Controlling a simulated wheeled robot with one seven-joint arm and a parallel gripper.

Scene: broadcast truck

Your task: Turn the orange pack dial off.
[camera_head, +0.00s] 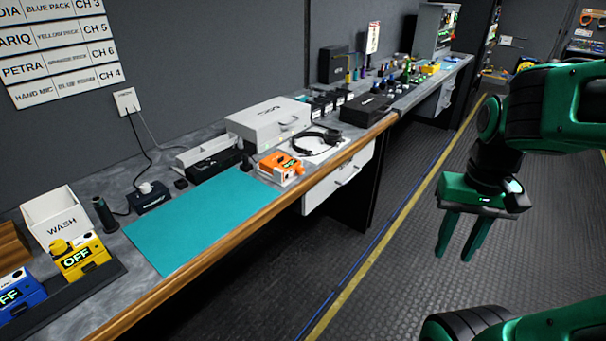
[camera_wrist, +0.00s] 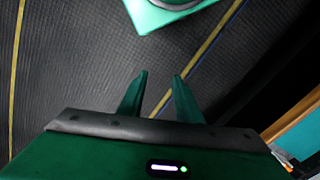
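The orange pack (camera_head: 280,168) sits on the bench, just past the far right end of the teal mat. My gripper (camera_head: 458,240) hangs over the floor to the right of the bench, well apart from the pack, fingers pointing down. The wrist view also shows my gripper (camera_wrist: 158,95), its two fingers apart with nothing between them. The orange pack is not recognisable in the wrist view.
The teal mat (camera_head: 205,218) lies bare on the bench. A yellow pack (camera_head: 82,258) and a blue pack (camera_head: 20,292), both reading OFF, stand at the left near the WASH box (camera_head: 60,218). A headset (camera_head: 318,140) and grey case (camera_head: 268,121) are behind the orange pack. Floor is clear.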

